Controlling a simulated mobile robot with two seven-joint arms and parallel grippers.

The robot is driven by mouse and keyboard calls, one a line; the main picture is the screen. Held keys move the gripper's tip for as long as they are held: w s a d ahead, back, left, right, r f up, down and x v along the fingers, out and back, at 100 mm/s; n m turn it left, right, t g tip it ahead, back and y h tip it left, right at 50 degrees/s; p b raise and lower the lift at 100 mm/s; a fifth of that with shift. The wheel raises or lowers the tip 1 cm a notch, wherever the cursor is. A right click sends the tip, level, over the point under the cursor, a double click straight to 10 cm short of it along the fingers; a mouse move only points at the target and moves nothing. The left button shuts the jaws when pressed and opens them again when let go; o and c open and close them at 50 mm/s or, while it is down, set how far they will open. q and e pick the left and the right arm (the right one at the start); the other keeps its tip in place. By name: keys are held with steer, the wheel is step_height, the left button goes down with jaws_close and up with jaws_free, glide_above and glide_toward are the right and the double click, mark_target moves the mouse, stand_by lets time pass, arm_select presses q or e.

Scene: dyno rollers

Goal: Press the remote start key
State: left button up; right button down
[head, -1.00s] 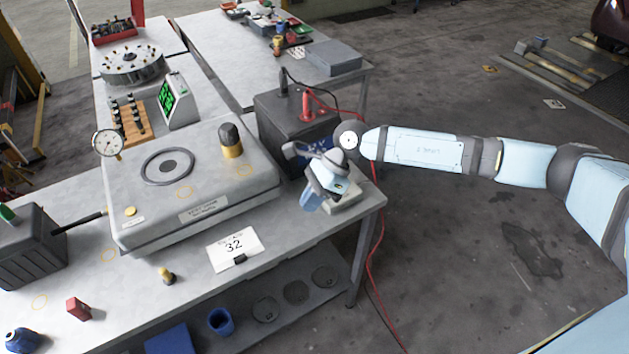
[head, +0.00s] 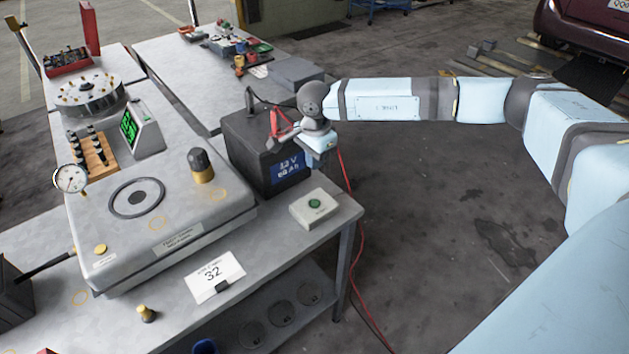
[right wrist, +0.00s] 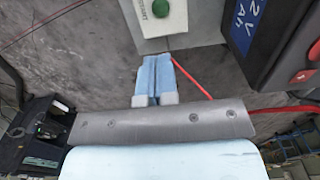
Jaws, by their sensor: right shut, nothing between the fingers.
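The remote start key is a green round button (head: 315,203) on a pale box (head: 316,214) at the table's right corner. In the right wrist view the green button (right wrist: 161,9) and the box (right wrist: 172,24) show at the top. My right gripper (head: 317,166) is just behind the box in the head view, beside the battery, and apart from the button. In the right wrist view its two pale blue fingers (right wrist: 156,60) are together and empty, pointing toward the box. My left gripper is not in view.
A black battery (head: 250,150) with a red clamp stands left of my right gripper. A red cable (head: 352,255) hangs down past the table's right edge. A card marked 32 (head: 214,274) stands on the table.

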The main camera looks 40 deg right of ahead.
mark_target(315, 203)
step_height(315, 203, down, 13)
steer(key=p, duration=0.2)
steer(key=shift+r+p, duration=0.1)
steer(key=shift+p, duration=0.25)
steer(key=shift+f, duration=0.3)
